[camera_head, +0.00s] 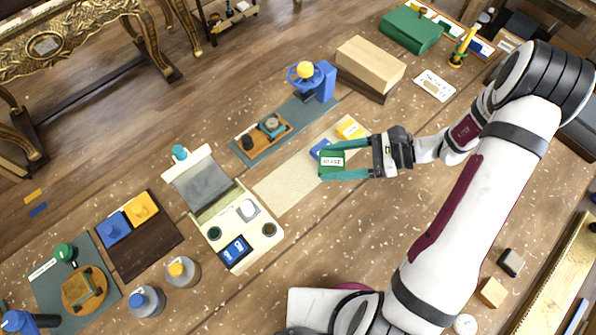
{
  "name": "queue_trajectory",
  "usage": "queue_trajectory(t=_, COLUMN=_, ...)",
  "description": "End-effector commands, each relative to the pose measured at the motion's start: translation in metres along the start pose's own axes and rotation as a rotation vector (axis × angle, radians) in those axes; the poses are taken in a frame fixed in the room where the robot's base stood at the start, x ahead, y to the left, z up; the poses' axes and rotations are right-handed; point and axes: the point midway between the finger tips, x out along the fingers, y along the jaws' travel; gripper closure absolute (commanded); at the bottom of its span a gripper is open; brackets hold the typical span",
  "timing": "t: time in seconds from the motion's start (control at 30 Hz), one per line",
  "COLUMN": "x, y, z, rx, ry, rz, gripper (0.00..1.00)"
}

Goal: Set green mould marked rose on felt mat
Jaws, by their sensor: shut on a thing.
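The green mould (331,162) has a pale label on top; its small lettering is hard to read. It sits between the two teal fingers of my gripper (325,162), which is shut on it. A long beige mat (285,186), which looks like the felt mat, lies under and left of the gripper. The green mould shows over the mat's lower right edge; I cannot tell if it touches the mat or hangs above it.
A grey mat with a wooden tray (249,141) and a blue-wheeled device (306,75) lie above the beige mat. A cream press-like device (233,222) stands at lower left. A wooden block (371,62) is at upper right. The beige mat's lower left part is bare.

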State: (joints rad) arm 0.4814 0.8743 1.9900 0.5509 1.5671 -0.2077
Motion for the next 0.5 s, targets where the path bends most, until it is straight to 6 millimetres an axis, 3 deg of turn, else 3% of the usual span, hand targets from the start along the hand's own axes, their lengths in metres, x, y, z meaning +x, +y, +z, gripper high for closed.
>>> queue_trajectory(t=0.1, x=0.044, y=-0.004, z=-0.007, rx=0.000, ry=0.000, rz=0.011, gripper=0.88)
queue_trajectory(t=0.2, x=0.071, y=-0.009, z=-0.011, rx=0.000, ry=0.000, rz=0.009, gripper=0.88)
queue_trajectory(t=0.33, x=0.089, y=-0.013, z=-0.016, rx=-0.002, ry=0.000, rz=0.006, gripper=0.88)
queue_trajectory(t=0.5, x=0.102, y=-0.013, z=-0.045, rx=0.000, ry=0.000, rz=0.005, gripper=0.88)
